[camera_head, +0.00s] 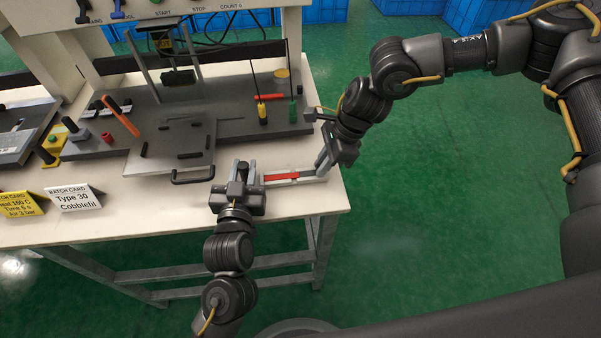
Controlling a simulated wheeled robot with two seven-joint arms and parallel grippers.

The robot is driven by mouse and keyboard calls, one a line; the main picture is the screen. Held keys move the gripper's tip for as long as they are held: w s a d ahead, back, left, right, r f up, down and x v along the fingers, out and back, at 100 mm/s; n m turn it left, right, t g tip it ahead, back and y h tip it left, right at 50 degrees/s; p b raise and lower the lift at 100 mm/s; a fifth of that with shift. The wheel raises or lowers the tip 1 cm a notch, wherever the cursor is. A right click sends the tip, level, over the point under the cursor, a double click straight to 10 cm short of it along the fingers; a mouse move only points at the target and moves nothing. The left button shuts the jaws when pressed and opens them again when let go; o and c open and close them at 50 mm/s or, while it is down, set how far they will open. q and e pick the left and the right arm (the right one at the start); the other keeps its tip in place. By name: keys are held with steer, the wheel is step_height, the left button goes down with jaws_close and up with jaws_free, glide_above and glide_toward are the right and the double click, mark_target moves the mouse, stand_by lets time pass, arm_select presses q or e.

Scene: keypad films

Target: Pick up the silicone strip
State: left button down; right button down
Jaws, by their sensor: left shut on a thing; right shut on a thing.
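The silicone strip (282,176) shows as a narrow red band with a pale grey border, near the table's front right edge. It runs roughly level between my two grippers. My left gripper (246,171) is shut at the strip's left end and its fingers hide that end. My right gripper (322,166) is shut at the right end, beside the table's right edge. Whether the strip touches the surface beneath it, I cannot tell.
A grey press plate with a black handle (192,178) lies left of the strip. Behind stand a yellow and black tool (262,113) and a green one (293,112). Batch cards (73,198) stand at the front left. Open green floor lies right of the table.

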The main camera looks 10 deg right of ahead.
step_height(320, 180, up, 10)
stand_by(0.6)
arm_select(q)
steer(key=c, duration=1.1)
jaws_free()
steer(key=shift+s, duration=0.1)
steer(key=shift+s+a, duration=0.25)
steer(key=shift+s, duration=1.2)
steer(key=shift+s+a, duration=0.2)
steer(key=shift+s, duration=1.3)
steer(key=shift+s+a, duration=0.25)
steer(key=shift+s, duration=1.2)
steer(key=shift+r, duration=0.1)
arm_select(e)
steer(key=shift+r, duration=0.1)
